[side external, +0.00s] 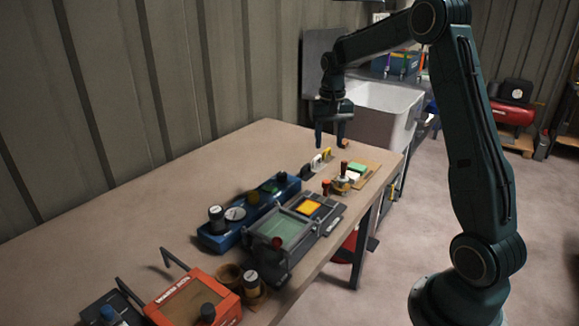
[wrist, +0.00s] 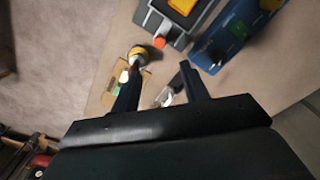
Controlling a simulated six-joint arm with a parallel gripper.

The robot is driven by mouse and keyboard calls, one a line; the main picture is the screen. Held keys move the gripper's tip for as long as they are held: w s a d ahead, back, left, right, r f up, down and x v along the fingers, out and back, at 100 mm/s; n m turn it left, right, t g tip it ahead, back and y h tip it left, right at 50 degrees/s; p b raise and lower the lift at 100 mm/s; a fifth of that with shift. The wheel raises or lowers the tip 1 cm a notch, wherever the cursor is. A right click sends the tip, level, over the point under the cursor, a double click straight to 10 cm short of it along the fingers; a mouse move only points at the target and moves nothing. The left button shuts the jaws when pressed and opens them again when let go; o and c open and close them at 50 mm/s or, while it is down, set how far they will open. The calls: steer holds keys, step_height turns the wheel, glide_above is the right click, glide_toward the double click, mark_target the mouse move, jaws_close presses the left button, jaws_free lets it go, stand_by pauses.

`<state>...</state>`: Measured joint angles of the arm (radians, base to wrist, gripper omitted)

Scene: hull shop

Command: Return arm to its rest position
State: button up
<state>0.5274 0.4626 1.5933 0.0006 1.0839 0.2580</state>
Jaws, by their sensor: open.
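My gripper (side external: 332,143) hangs above the far end of the workbench (side external: 262,140), fingers pointing down. It is open, with nothing visible between the fingers. In the wrist view my gripper's two dark fingers (wrist: 158,84) stand apart. Below them lie a wooden board with small parts (side external: 368,170) and a few white and yellow upright pieces (side external: 318,162). My arm reaches over the bench from the right, bent at the elbow.
A grey fixture with a green panel (side external: 280,228), a blue unit (side external: 222,236) and an orange-red box (side external: 190,300) stand along the bench. A white sink (side external: 385,110) is behind the far end. A corrugated wall borders the left. The bench's back-left surface is clear.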

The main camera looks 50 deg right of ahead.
steer(key=shift+r, duration=0.25)
steer(key=s+a+r+n+t, duration=0.1)
steer(key=s+a+r+n, duration=0.1)
steer(key=s+a+r, duration=0.4)
steer(key=s+a+r+n+t, duration=0.15)
steer(key=a+r, duration=0.25)
steer(key=a, duration=0.4)
steer(key=s+a+n+t, duration=0.1)
steer(key=s+a+n, duration=0.1)
steer(key=s+a, duration=0.3)
steer(key=s+a+f+n+t, duration=0.1)
steer(key=s+a, duration=0.4)
steer(key=s, duration=0.6)
steer(key=shift+f+n+t, duration=0.3)
steer(key=shift+n+t, duration=0.25)
steer(key=shift+n, duration=0.7)
steer(key=shift+a, duration=0.1)
